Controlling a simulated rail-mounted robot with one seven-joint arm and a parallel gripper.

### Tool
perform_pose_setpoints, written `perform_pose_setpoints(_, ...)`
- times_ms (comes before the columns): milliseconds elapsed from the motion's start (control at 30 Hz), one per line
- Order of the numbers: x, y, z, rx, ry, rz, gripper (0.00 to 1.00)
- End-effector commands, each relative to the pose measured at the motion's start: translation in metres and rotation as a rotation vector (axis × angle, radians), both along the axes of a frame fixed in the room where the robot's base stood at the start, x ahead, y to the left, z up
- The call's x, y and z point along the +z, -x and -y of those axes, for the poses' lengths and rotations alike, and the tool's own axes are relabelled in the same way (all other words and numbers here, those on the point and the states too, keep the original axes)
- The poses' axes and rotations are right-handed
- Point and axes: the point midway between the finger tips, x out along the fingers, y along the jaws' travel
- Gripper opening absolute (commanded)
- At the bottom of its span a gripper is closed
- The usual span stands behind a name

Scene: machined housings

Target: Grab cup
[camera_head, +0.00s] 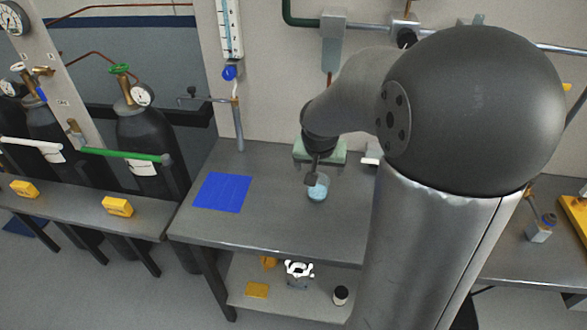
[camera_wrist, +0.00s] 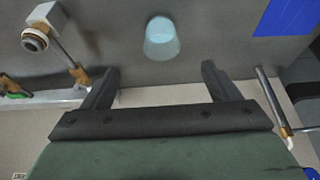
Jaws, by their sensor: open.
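A small light-blue cup (camera_head: 318,189) stands on the grey workbench (camera_head: 275,225). In the wrist view the cup (camera_wrist: 161,40) is just beyond my fingertips, roughly centred between the lines of the two fingers. My gripper (camera_wrist: 160,68) is open, with nothing between its fingers. In the head view my gripper (camera_head: 313,178) is at the cup's upper edge and partly covers it. The fingers are small and dark there, so the exact gap to the cup cannot be told.
A blue mat (camera_head: 222,192) lies on the bench left of the cup. A pipe fitting (camera_wrist: 40,38) shows at left in the wrist view. Bench between cup and mat is clear.

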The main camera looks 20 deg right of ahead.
Motion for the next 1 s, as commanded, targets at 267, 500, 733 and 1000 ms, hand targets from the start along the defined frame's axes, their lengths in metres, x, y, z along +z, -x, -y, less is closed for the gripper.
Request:
perform_pose_setpoints(267,-0.059,-0.019,0.009,0.007,-0.003,-0.009,0.82)
perform_pose_setpoints(500,-0.096,-0.033,0.018,0.006,-0.001,-0.005,0.82)
perform_pose_setpoints(733,-0.109,-0.04,0.021,0.006,-0.001,-0.004,0.82)
perform_pose_setpoints(1000,-0.142,-0.059,0.028,0.006,-0.001,-0.007,0.82)
